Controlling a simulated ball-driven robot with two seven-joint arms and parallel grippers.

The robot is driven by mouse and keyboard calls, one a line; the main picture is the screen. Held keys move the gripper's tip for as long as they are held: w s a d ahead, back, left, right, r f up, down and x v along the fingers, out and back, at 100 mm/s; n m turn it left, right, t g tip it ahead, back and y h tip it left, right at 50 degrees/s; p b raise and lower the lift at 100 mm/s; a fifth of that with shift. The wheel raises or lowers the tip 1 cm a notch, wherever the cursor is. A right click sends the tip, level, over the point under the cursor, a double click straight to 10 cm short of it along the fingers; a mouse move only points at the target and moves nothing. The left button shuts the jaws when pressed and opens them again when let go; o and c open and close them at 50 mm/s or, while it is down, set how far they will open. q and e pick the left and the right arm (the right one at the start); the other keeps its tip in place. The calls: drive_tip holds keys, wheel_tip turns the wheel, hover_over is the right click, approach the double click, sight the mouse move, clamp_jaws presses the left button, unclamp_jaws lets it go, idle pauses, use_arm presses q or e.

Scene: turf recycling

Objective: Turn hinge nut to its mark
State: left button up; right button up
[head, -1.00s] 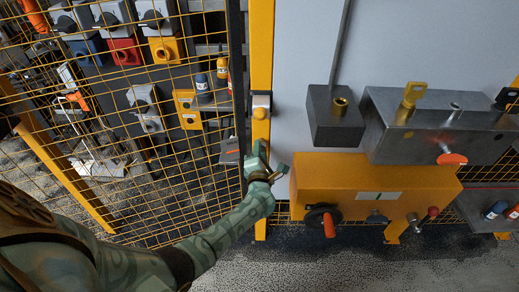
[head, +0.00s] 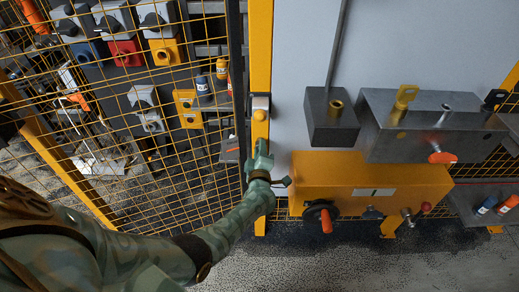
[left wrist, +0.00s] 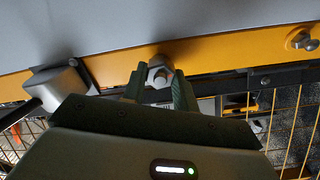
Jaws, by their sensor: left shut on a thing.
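The hinge nut (left wrist: 160,74) is a pale grey nut with a round end, on the yellow post (left wrist: 220,52) in the left wrist view. My left gripper (head: 262,152) is at the yellow post in the head view. In the left wrist view its two green fingers are on either side of the nut, shut on it. In the head view the gripper hides the nut. I cannot make out the mark. My right gripper is in neither view now.
A grey hinge block (head: 261,102) sits on the post just above my gripper. An orange box (head: 330,170) with knobs is close on the right, with grey metal boxes (head: 430,128) above it. Yellow wire mesh (head: 150,190) fills the left side.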

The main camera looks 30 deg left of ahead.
use_arm(q)
drive_tip(key=shift+d+f+m, duration=0.1)
drive_tip(key=shift+f+m, duration=0.1)
drive_tip(key=shift+m, duration=0.4)
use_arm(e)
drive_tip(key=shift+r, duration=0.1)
use_arm(q)
drive_tip(key=o, duration=1)
drive_tip(key=shift+r, duration=0.1)
